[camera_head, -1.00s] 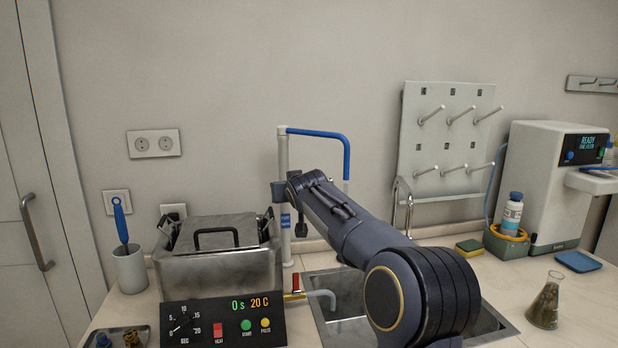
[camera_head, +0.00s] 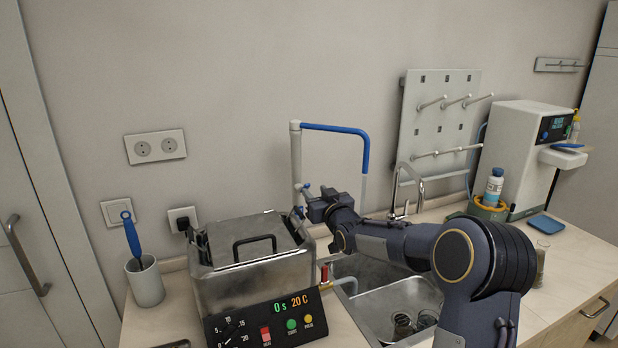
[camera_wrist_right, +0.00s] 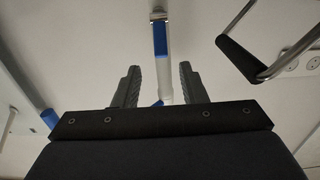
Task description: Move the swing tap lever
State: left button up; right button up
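The swing tap is a white upright post (camera_head: 296,155) by the wall, with a blue swing arm (camera_head: 335,129) reaching right at its top and bending down. A small blue lever (camera_head: 304,188) shows low on the post. My right gripper (camera_head: 303,211) is beside the lower post, close to the lever. In the right wrist view, my gripper's two fingers (camera_wrist_right: 159,88) stand apart, with the white post (camera_wrist_right: 165,75) and a blue piece low down showing between them. Whether a finger touches the lever cannot be told. My left gripper is not in view.
A steel bath (camera_head: 240,271) with a black-handled lid stands left of the tap, close below my right gripper. The sink (camera_head: 385,304) lies right of it. A pegboard (camera_head: 436,130) hangs behind. A grey cup (camera_head: 146,284) with a blue brush stands left.

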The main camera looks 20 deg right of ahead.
aim_at(308, 185)
jog(key=w+p, duration=0.2)
jog(key=w, duration=0.5)
jog(key=shift+w+d+r+p, duration=0.1)
jog(key=shift+w+d+p, duration=0.05)
jog(key=shift+w+p, duration=0.15)
jog(key=shift+w, duration=0.45)
